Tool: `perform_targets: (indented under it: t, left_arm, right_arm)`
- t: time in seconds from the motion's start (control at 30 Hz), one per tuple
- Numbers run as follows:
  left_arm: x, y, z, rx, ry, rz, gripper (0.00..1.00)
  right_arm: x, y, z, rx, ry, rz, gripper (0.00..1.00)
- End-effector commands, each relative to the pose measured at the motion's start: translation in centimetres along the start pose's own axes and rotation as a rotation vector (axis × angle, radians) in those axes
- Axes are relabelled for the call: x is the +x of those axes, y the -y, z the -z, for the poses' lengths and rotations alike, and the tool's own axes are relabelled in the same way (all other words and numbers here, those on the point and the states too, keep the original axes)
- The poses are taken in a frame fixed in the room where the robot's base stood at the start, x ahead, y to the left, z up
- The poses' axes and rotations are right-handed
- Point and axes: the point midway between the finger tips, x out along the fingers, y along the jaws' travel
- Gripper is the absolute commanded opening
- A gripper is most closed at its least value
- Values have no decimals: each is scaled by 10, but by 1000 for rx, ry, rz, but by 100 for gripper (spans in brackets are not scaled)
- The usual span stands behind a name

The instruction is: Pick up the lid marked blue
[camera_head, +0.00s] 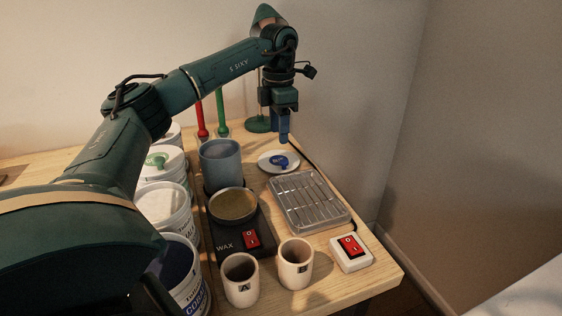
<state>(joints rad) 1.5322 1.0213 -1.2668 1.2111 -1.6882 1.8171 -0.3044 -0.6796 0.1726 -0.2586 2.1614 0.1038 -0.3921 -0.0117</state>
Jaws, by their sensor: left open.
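The lid marked blue (266,165) is a small white disc with a blue knob or mark on top. It lies flat on the wooden table between the blue-grey pot and the wall. My left gripper (284,138) points down just above and behind the lid in the picture. It is open and appears empty, though its jaw gap is hard to make out from this side. I cannot tell how high its fingertips are above the lid. My right gripper is not in view.
Left of the lid stands a blue-grey pot (221,165). In front are a metal rack tray (309,203), a black wax warmer (232,239), two lettered cups (240,281) and a white switch box (351,253). White tubs (166,207) line the left. A wall stands close behind.

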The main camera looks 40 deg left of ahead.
Motion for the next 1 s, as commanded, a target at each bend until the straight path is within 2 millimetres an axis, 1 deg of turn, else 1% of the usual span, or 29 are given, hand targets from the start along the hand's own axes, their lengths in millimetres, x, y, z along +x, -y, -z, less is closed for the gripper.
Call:
perform_targets:
  t: [0.03,0.1,0.37,0.53,0.6,0.73,0.93,0.97,1.0]
  left_arm:
    - [10,1,1,1,-4,2,45]
    - [20,1,0,1,-2,1,45]
    - [39,2,-3,2,-2,1,45]
    - [64,6,-11,2,-2,2,45]
    - [74,5,-10,1,-2,2,45]
    - [82,5,-10,1,-1,1,45]
    - [82,5,-10,1,1,0,45]
    - [82,5,-10,1,1,0,44]
    - [82,5,-10,1,1,0,41]
  right_arm:
    - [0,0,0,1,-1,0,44]
    - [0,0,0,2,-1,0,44]
    - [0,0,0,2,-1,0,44]
    - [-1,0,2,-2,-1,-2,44]
    - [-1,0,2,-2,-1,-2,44]
    - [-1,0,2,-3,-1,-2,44]
    - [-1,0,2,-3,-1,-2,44]
    - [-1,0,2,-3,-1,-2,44]
    - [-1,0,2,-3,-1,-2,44]
